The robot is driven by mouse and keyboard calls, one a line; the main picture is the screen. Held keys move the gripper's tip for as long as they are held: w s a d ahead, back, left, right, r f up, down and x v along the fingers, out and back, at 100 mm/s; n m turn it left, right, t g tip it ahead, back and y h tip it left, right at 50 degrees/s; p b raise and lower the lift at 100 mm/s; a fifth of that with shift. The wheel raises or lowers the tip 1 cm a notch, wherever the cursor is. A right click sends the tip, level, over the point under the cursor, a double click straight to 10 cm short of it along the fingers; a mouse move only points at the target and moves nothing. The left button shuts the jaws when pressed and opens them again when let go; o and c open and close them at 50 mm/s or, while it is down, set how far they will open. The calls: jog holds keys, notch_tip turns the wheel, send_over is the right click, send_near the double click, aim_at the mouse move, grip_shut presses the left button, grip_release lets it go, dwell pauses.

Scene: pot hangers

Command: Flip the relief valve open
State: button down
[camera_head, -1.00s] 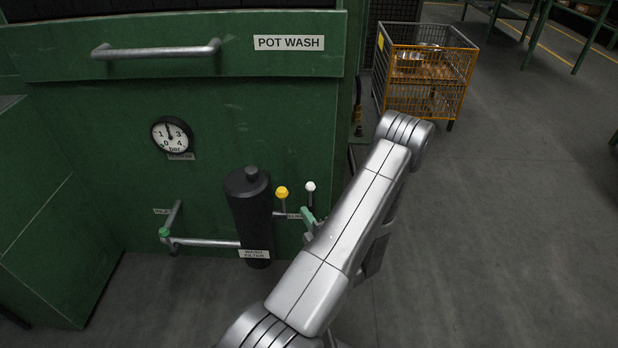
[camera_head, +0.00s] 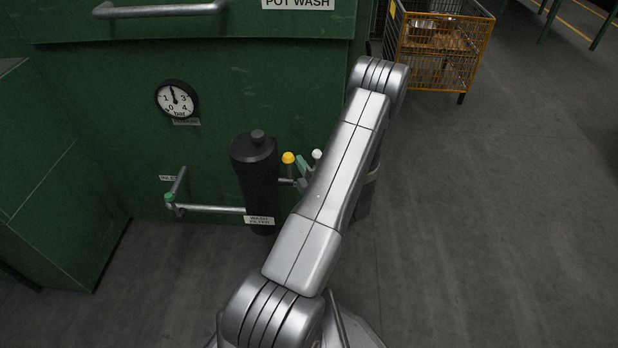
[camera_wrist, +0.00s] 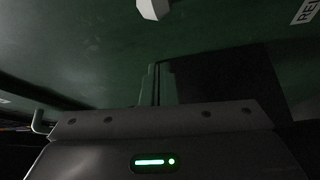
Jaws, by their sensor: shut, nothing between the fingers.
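My gripper (camera_head: 303,164) is mostly hidden behind my arm in the head view. Its green-tipped end shows between a yellow knob (camera_head: 288,158) and a white knob (camera_head: 317,154), right of the black wash filter (camera_head: 255,175). It is shut and empty; I cannot tell whether it touches either knob. In the wrist view, the shut fingers (camera_wrist: 157,84) point at the green panel. A pale block (camera_wrist: 152,8), perhaps the white knob, is at the top edge. A label (camera_wrist: 306,11) starting "REL" is cut off at top right. Which knob is the relief valve's is unclear.
A gauge (camera_head: 177,99) on the green cabinet has its needle about upright. A grey pipe (camera_head: 210,209) with a green-tipped inlet lever (camera_head: 170,198) runs left of the filter. An orange wire cage (camera_head: 443,55) stands back right. The floor right of my arm is clear.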

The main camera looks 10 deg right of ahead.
jog(key=d, duration=0.1)
jog(key=w+d+b, duration=0.1)
jog(key=w+d, duration=0.1)
jog(key=shift+d+f, duration=0.2)
jog(key=shift+f, duration=0.05)
dwell(0.4)
jog(key=shift+s+d+m, duration=0.15)
jog(key=shift+d+m, duration=0.2)
jog(key=shift+m, duration=0.05)
